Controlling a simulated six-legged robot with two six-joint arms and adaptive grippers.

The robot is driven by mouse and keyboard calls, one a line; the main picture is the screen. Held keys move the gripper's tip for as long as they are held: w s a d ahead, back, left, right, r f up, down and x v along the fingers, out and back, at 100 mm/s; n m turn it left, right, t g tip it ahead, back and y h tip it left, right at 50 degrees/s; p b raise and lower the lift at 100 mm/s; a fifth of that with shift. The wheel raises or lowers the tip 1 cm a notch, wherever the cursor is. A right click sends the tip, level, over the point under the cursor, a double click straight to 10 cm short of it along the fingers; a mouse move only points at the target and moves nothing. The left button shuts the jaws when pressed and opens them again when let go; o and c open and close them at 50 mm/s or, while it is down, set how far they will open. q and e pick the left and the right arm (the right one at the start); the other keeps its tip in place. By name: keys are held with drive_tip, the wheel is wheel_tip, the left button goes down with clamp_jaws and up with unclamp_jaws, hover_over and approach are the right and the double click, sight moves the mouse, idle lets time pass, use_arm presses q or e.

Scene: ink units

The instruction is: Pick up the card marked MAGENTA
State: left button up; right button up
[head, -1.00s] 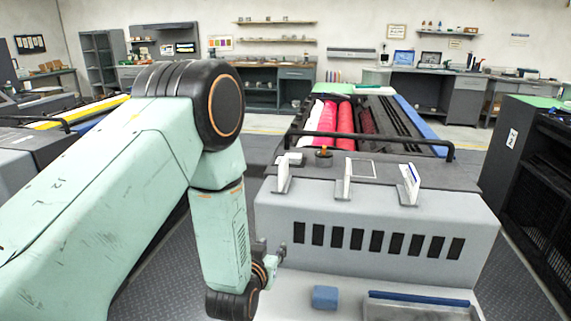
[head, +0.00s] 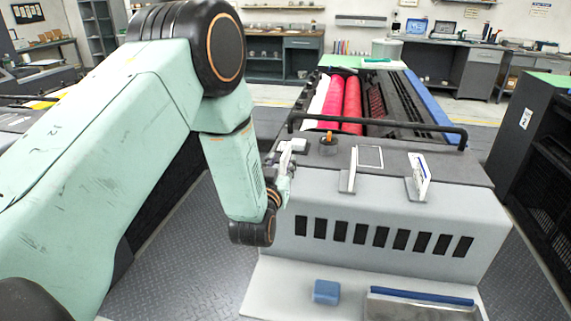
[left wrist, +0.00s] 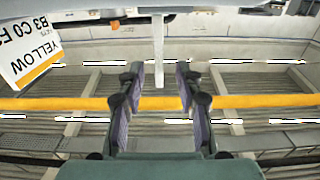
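My left gripper (head: 284,170) is at the left end of the grey unit's top, by the leftmost card, which it largely covers in the head view. In the left wrist view my left gripper (left wrist: 160,92) is open, with a gap between its dark pads. A thin white card edge (left wrist: 158,48) stands edge-on ahead of that gap, apart from the pads. A card reading YELLOW (left wrist: 30,52) shows upside down at the left there. A middle white card (head: 351,170) and a right card with a blue mark (head: 420,176) stand upright. No MAGENTA lettering is readable. My right gripper is out of view.
The grey ink unit (head: 385,205) has a black rail (head: 390,125) behind the cards and red rollers (head: 352,103) beyond. A blue block (head: 326,291) and a shallow tray (head: 420,308) lie at its front. A dark cabinet (head: 530,150) stands at the right.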

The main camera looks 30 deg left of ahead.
sight(286, 151)
use_arm(q)
drive_tip(key=x, duration=0.3)
drive_tip(key=shift+w+p, duration=0.1)
drive_tip(key=shift+p, duration=0.2)
drive_tip(key=shift+w+r, duration=0.2)
drive_tip(key=shift+w, duration=0.55)
drive_tip(key=shift+w+a+f, duration=0.4)
drive_tip(key=shift+w, duration=0.05)
drive_tip(key=shift+s+d+r, duration=0.3)
drive_tip(key=shift+s+r, duration=0.05)
drive_tip(key=c, duration=0.5)
drive_tip(key=shift+w+a+f, duration=0.2)
drive_tip(key=shift+f, duration=0.05)
clamp_jaws()
drive_tip(key=shift+d, duration=0.1)
